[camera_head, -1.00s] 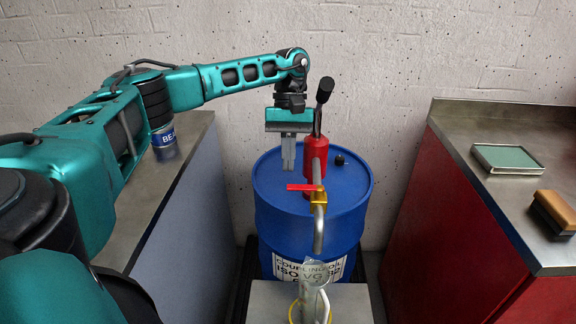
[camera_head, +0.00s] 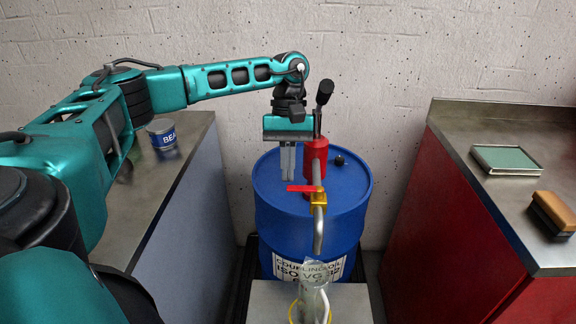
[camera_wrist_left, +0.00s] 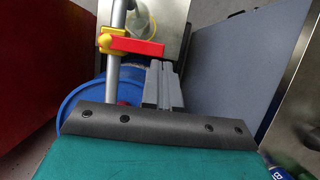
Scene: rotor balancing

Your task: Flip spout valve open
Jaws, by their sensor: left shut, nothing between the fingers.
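The spout valve is a brass body (camera_head: 319,198) with a red flat lever (camera_head: 304,188), on the grey spout pipe (camera_head: 318,232) of a red hand pump (camera_head: 315,159). The pump stands on a blue drum (camera_head: 268,196). The lever points left, across the pipe. My left gripper (camera_head: 288,178) points down, its fingers together and empty, just left of the pump and behind the lever. In the left wrist view the fingers (camera_wrist_left: 163,72) are shut beside the free end of the red lever (camera_wrist_left: 137,46); contact cannot be told. My right gripper is not in view.
A clear container (camera_head: 314,275) with a yellow ring stands below the spout on a grey stand (camera_head: 262,300). A counter at left holds a blue can (camera_head: 162,135). The counter at right holds a green-topped tray (camera_head: 507,160) and a brush (camera_head: 553,213). A black pump handle (camera_head: 324,93) rises beside my gripper.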

